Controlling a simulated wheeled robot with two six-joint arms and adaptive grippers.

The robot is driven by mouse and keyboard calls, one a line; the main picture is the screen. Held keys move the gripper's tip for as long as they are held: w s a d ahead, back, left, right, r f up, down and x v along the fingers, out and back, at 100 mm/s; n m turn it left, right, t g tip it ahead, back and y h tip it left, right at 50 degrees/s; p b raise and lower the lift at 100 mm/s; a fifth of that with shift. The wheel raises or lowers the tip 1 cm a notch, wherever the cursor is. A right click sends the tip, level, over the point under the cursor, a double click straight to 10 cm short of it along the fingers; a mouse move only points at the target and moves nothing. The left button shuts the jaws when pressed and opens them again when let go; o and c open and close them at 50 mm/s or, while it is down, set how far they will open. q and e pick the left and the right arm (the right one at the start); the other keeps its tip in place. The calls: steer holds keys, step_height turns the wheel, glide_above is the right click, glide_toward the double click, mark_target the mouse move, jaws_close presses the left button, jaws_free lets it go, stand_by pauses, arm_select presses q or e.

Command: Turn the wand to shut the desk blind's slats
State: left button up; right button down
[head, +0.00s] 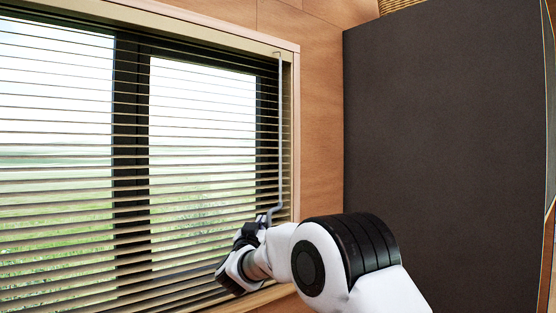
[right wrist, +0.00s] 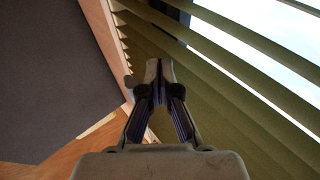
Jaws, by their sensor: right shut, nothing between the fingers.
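The desk blind (head: 185,150) covers the window in the head view. Its slats are open, with sky and grass showing through the gaps. The thin pale wand (head: 281,130) hangs at the blind's right end and bends near its bottom. My right gripper (head: 264,219) is at the wand's lower end, in front of the slats; whether it touches the wand I cannot tell. In the right wrist view the fingers (right wrist: 153,72) are closed together with nothing between them, and the green-brown slats (right wrist: 225,85) lie behind. I cannot make out the wand there. My left gripper is out of view.
A wooden window frame (head: 296,140) and wood wall (head: 322,130) stand right of the blind. A large dark grey panel (head: 445,120) fills the right side. A wooden sill (head: 255,300) runs below the blind, near my right arm.

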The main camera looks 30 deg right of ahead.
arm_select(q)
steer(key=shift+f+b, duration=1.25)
arm_select(e)
steer(key=shift+s+d, duration=1.75)
steer(key=shift+d, duration=0.2)
arm_select(q)
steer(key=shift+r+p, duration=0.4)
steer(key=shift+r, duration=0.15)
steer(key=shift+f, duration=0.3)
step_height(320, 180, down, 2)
steer(key=shift+b, duration=1.15)
arm_select(e)
steer(key=s+a, duration=0.5)
steer(key=a, duration=0.2)
steer(key=shift+s+a, duration=0.15)
steer(key=shift+s, duration=0.25)
